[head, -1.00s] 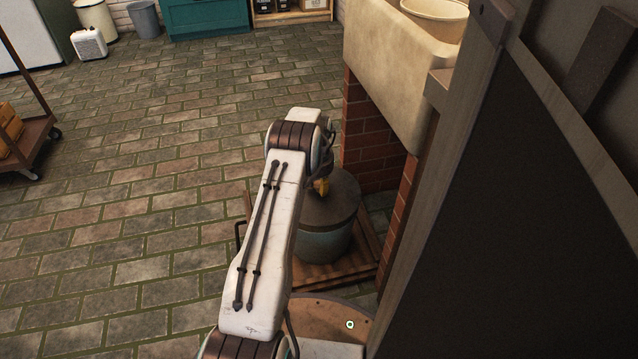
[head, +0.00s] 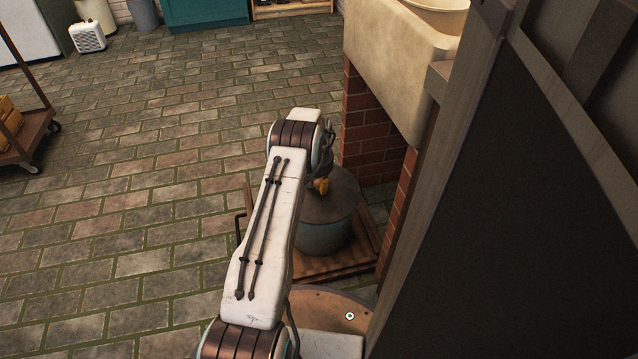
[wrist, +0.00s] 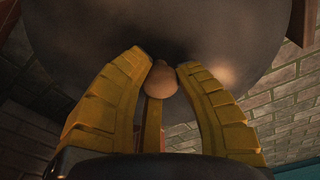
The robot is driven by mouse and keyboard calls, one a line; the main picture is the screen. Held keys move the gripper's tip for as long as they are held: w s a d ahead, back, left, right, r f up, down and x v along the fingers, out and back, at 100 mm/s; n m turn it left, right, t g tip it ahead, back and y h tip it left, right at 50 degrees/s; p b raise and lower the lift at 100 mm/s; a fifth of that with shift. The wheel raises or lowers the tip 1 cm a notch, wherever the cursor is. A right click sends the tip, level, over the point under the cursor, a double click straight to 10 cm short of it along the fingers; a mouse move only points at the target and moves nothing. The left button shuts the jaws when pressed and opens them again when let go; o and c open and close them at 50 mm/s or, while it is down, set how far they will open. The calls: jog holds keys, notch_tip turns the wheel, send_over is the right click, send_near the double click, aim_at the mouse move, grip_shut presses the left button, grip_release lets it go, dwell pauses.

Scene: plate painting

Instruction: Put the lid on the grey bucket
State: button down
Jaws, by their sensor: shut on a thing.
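The grey bucket (head: 325,238) stands on a low wooden pallet beside the brick support of the sink. A dark grey lid (head: 340,192) is at the top of the bucket; in the head view I cannot tell whether it is fully seated. My gripper (head: 321,186) is right above the lid, partly hidden by my arm. In the wrist view the yellow fingers of my gripper (wrist: 164,72) are closed around the lid's round brownish knob (wrist: 163,80), and the dark lid (wrist: 110,35) fills the upper part.
The wooden pallet (head: 357,262) lies under the bucket. The stone sink (head: 395,70) and its brick support (head: 368,140) stand close on the right. A cart (head: 30,140) with yellow things is at the far left. The brick floor on the left is clear.

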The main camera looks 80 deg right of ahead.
jog(key=shift+f, duration=0.1)
jog(key=shift+c, duration=1.3)
grip_release()
jog(key=shift+r, duration=0.2)
jog(key=shift+r+p, duration=2)
jog(key=shift+r, duration=1.3)
